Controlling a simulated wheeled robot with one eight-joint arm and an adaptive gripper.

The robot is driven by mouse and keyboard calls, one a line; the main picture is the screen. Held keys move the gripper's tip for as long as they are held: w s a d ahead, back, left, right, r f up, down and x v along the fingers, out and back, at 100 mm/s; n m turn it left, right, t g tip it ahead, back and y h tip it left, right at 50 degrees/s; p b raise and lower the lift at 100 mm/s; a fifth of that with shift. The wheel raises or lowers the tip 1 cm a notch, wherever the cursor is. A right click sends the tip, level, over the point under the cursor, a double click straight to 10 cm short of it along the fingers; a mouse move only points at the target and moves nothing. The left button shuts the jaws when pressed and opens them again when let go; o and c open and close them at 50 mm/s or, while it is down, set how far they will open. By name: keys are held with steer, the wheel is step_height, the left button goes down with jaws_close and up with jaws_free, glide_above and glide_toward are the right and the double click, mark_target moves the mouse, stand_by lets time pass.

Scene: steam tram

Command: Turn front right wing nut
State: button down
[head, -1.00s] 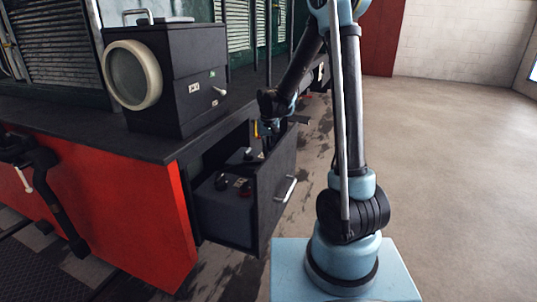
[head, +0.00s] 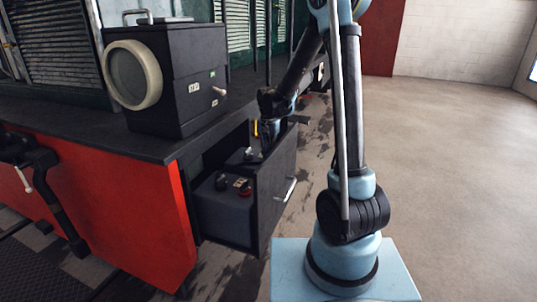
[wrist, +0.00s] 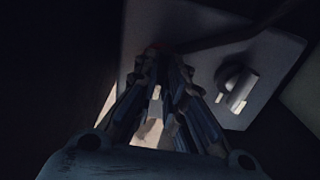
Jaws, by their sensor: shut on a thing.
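An open black drawer (head: 277,200) under the tram deck holds two grey boxes with knob-like wing nuts on top. The nearer box (head: 222,215) carries a black wing nut (head: 222,183) and a red one (head: 245,190). The farther box shows a dark wing nut (head: 248,155). My gripper reaches down over the farther box, its tips hidden in the head view. In the wrist view my gripper (wrist: 162,55) is shut on a small reddish wing nut (wrist: 155,47), mostly hidden by the fingers. A dark wing nut (wrist: 235,85) stands apart to the right on the pale top.
A black lamp box (head: 175,90) with a round pale lens stands on the deck above the drawer. The drawer front with its silver handle (head: 291,189) lies close to my arm. The floor (head: 450,180) at right is clear.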

steer(key=c, duration=1.7)
jaws_free()
steer(key=shift+o, duration=0.2)
step_height(320, 180, up, 12)
steer(key=shift+w, duration=0.1)
